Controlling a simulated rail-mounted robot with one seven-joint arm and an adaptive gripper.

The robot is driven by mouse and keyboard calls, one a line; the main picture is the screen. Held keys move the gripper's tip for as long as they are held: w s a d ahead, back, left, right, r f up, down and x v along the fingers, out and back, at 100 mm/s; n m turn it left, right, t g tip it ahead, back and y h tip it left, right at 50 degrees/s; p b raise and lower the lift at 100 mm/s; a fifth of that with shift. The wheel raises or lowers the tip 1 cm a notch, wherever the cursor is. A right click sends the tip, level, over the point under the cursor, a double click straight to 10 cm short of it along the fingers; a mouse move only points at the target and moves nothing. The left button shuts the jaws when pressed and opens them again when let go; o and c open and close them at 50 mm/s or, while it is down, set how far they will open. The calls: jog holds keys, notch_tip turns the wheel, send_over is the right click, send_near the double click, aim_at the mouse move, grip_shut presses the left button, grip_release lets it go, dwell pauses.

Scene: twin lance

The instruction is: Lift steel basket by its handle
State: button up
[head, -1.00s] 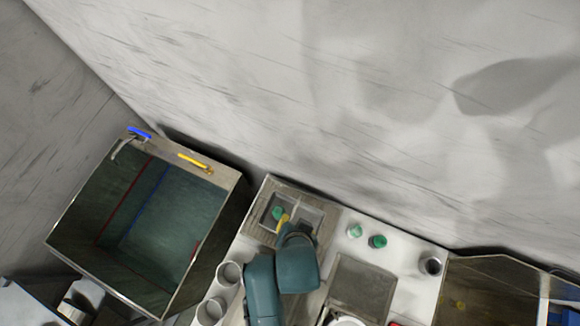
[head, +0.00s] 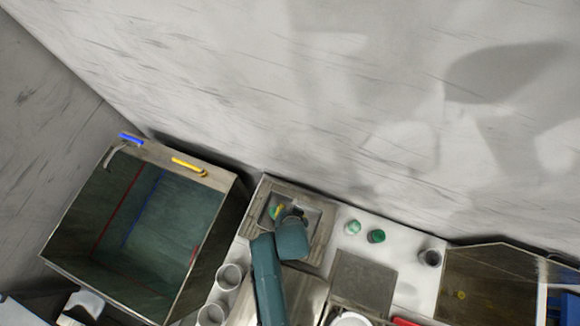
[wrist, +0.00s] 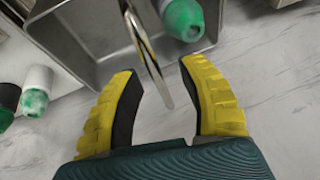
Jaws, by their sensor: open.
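A grey steel basin (wrist: 85,45), the only thing here that could be the steel basket, fills the top of the wrist view; its rim also shows in the head view (head: 325,222). A thin shiny steel bar (wrist: 150,55) hangs down from the top of the wrist view. I cannot tell whether it is the basket's handle or a tap spout. My gripper (wrist: 157,66) is open, with its yellow fingers on either side of the bar in the picture and nothing clamped. In the head view my arm hides most of the gripper.
A green-capped bottle (wrist: 183,18) lies over the basin. Green-and-white bottles (head: 353,227) stand on the counter to the right. A large dark tank (head: 150,230) stands at left, with cups (head: 229,276) between it and the basin. The wall rises behind.

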jog(key=shift+f, duration=0.25)
dwell(0.4)
grip_shut()
